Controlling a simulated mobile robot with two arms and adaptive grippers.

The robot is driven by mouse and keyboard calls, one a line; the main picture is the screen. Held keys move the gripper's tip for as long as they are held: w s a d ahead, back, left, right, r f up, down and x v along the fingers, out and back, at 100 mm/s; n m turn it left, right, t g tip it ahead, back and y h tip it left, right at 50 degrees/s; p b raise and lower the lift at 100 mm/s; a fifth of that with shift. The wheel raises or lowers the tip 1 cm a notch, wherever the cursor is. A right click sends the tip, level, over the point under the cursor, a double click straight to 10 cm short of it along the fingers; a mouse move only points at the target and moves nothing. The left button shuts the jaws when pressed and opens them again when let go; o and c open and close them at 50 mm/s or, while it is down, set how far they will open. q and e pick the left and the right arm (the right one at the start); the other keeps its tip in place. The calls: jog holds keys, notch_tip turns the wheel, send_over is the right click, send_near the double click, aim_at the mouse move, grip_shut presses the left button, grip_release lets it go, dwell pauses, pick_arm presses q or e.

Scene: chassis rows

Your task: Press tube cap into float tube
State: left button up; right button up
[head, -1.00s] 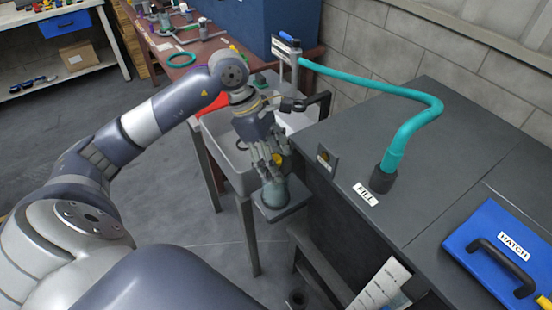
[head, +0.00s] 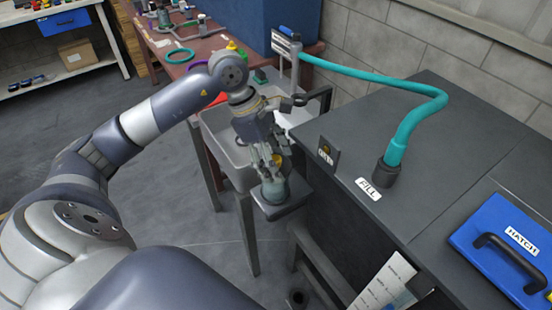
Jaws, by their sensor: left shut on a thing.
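The float tube (head: 273,191) is a short, grey-green, see-through cylinder. It stands upright on a small dark bracket (head: 284,208) at the side of the grey cabinet. My left gripper (head: 269,164) points down right above the tube's top and is shut on a small yellow piece, which looks like the tube cap (head: 278,160). The fingers hide most of the cap and the tube's rim, so I cannot tell whether the cap touches the rim. My right gripper is not in view.
The grey cabinet (head: 460,125) is to the right, with a teal hose (head: 412,125), a FILL label and a blue hatch (head: 508,245). A pale sink (head: 226,150) stands behind the gripper. Open floor (head: 190,230) lies to the left.

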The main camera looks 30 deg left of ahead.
pick_arm(q)
jog(key=shift+f, duration=0.35)
jog(key=o, duration=1.1)
jog(key=shift+o, duration=0.2)
jog(key=shift+r, duration=0.15)
jog(key=v, duration=1.1)
jog(key=shift+r, duration=0.4)
jog(key=shift+s+a, duration=0.1)
jog(key=shift+s, duration=0.05)
